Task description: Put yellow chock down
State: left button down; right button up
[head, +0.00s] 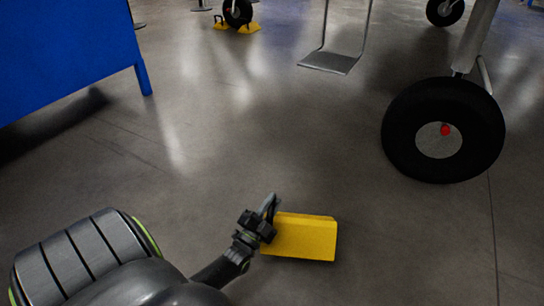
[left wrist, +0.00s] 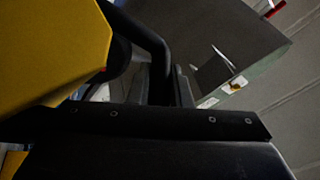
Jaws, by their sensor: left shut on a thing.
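The yellow chock (head: 303,238) is a yellow block near the bottom middle of the head view. My left gripper (head: 271,210) is shut on its left end. The chock also fills the upper left of the left wrist view (left wrist: 45,50), close to the camera. I cannot tell whether its underside touches the floor. My right gripper is in neither view.
A large black wheel (head: 443,130) with a red spot on its hub stands at the right. A blue cabinet (head: 65,55) stands at the upper left. A grey step (head: 329,62) and a small wheel between yellow chocks (head: 248,28) are farther back. The middle floor is clear.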

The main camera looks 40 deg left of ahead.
pick_arm(q)
jog(key=shift+f+b, duration=1.25)
jog(key=shift+f, duration=0.35)
jog(key=c, duration=1.3)
grip_release()
jog(key=p+v, duration=0.3)
jog(key=v, duration=0.4)
jog(key=shift+s+f, duration=0.1)
jog(key=shift+s, duration=0.15)
jog(key=shift+s, duration=0.1)
